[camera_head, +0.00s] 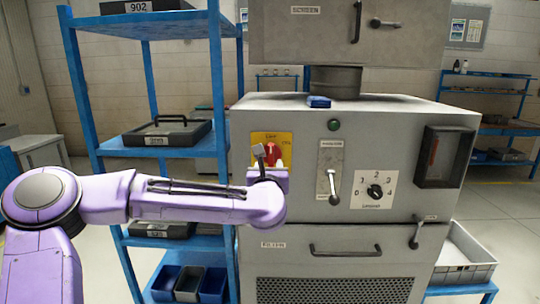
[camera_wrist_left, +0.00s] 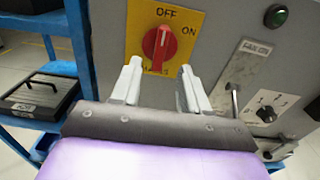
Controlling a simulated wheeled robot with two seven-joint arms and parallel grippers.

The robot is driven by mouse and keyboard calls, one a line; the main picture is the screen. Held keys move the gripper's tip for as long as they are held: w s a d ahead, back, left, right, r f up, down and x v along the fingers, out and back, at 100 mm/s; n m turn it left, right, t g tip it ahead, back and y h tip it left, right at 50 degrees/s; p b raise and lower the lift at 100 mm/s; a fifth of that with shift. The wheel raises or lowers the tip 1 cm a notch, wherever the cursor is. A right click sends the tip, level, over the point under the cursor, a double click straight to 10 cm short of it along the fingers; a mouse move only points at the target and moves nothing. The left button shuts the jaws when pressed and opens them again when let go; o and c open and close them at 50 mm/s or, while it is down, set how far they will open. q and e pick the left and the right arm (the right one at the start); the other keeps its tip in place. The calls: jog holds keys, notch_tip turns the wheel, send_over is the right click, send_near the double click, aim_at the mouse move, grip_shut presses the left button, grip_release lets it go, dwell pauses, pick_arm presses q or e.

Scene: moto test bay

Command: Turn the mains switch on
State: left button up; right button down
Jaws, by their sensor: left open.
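The mains switch is a red rotary knob (camera_wrist_left: 159,47) on a yellow plate (camera_wrist_left: 140,30) marked OFF and ON. Its white line points up toward OFF. In the head view the red knob (camera_head: 272,151) is on the left of the grey cabinet front, partly hidden by my gripper. My left gripper (camera_wrist_left: 158,86) is open and empty in front of the plate. In the wrist view its pale fingers stand either side of and below the knob, apparently not touching it. The left gripper (camera_head: 266,160) also shows in the head view. My right gripper is not in view.
The grey cabinet (camera_head: 330,240) also carries a lever (camera_head: 332,186), a dial (camera_head: 375,191), a green lamp (camera_head: 334,125) and a dark window (camera_head: 445,157). A blue item (camera_head: 319,102) lies on its top ledge. A blue shelf (camera_head: 160,153) stands close on the left.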

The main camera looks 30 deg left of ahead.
aim_at(271, 155)
pick_arm(q)
jog(key=p+x, duration=0.3)
jog(key=x, duration=0.5)
jog(key=shift+w, duration=0.3)
jog(key=shift+w+a+f+p, duration=0.15)
jog(key=shift+w+a+p, duration=0.1)
jog(key=shift+w+p, duration=0.1)
grip_shut()
